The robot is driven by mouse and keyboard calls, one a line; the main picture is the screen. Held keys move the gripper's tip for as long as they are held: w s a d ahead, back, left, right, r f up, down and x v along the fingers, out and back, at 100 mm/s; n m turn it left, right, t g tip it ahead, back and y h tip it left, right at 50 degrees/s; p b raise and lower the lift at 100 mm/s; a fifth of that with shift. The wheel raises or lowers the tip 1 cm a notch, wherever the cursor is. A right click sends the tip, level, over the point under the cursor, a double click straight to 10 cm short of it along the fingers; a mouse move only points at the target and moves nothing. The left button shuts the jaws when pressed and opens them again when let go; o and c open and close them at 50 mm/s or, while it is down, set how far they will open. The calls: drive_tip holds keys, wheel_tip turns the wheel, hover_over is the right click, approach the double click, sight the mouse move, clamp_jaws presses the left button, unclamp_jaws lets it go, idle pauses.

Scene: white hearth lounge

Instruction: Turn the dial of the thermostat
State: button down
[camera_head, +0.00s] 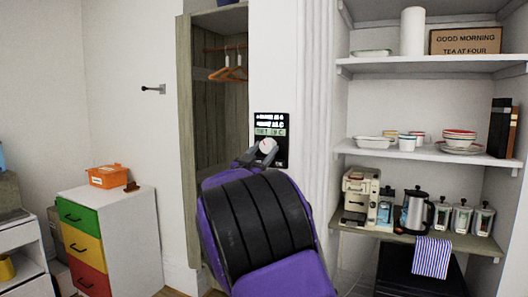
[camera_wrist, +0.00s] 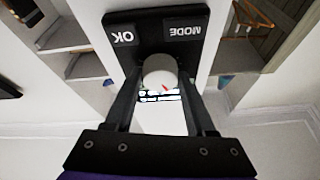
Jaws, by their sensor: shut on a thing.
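The thermostat (camera_head: 283,150) is a black panel with a lit display, mounted on the white wall strip right of the open closet. Its round pale dial (camera_head: 267,146) has a red mark and sits low on the panel. In the wrist view the thermostat (camera_wrist: 155,20) appears upside down, with OK and MODE buttons. My gripper (camera_wrist: 160,82) has one finger on each side of the dial (camera_wrist: 159,66) and is shut on it. In the head view my gripper (camera_head: 262,154) is partly hidden by my purple and black arm.
Left of the thermostat is a wooden closet (camera_head: 186,130) with orange hangers (camera_head: 228,73). To the right are shelves (camera_head: 420,64) with crockery, a coffee machine (camera_head: 359,196) and a kettle (camera_head: 415,212). A drawer cabinet (camera_head: 130,235) stands at left. A hook (camera_head: 153,89) is on the wall.

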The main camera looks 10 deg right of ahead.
drive_tip(key=m+h+b, duration=0.1)
drive_tip(key=m, duration=0.2)
drive_tip(key=shift+w+f+g, duration=0.1)
drive_tip(key=shift+g, duration=0.3)
drive_tip(key=m+g+h, duration=0.1)
drive_tip(key=m, duration=0.3)
drive_tip(key=shift+a+g, duration=0.15)
drive_tip(key=shift+g, duration=0.25)
drive_tip(key=shift+c, duration=1.2)
unclamp_jaws()
drive_tip(key=b+v, duration=0.1)
drive_tip(key=v, duration=1.6)
drive_tip(key=shift+a+f+b, duration=0.15)
drive_tip(key=shift+f+b, duration=0.05)
drive_tip(key=shift+b, duration=0.2)
